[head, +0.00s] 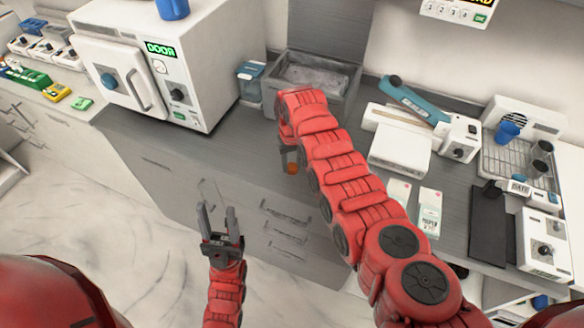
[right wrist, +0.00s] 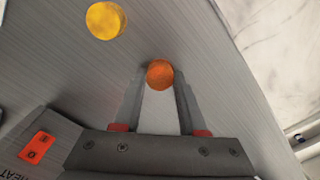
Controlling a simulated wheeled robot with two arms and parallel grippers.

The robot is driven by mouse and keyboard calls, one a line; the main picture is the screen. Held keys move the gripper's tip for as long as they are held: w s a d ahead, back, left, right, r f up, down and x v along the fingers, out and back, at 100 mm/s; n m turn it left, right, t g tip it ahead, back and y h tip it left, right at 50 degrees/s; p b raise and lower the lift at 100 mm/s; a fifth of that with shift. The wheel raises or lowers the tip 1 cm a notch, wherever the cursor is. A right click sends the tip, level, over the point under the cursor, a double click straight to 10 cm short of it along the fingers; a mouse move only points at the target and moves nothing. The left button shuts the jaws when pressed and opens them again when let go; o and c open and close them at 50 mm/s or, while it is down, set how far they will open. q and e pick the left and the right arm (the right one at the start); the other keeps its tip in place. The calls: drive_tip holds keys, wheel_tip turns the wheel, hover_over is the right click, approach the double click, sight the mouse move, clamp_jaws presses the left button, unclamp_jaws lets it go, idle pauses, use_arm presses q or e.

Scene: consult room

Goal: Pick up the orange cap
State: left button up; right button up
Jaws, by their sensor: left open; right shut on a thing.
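The orange cap (right wrist: 160,74) is a small round piece. In the right wrist view it sits between the fingertips of my right gripper (right wrist: 158,88), which is shut on it. In the head view the cap (head: 292,168) shows small and orange at the tips of my right gripper (head: 290,159), over the front part of the grey counter. I cannot tell whether it touches the counter. My left gripper (head: 218,210) is open and empty, in front of the drawers and away from the cap.
A yellow cap (right wrist: 105,20) lies on the counter near the held one. A grey basin (head: 318,78) and a white oven-like machine (head: 150,62) stand behind. White devices (head: 400,148) and a black mat (head: 490,228) are to the right.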

clamp_jaws()
drive_tip(key=shift+r, duration=0.15)
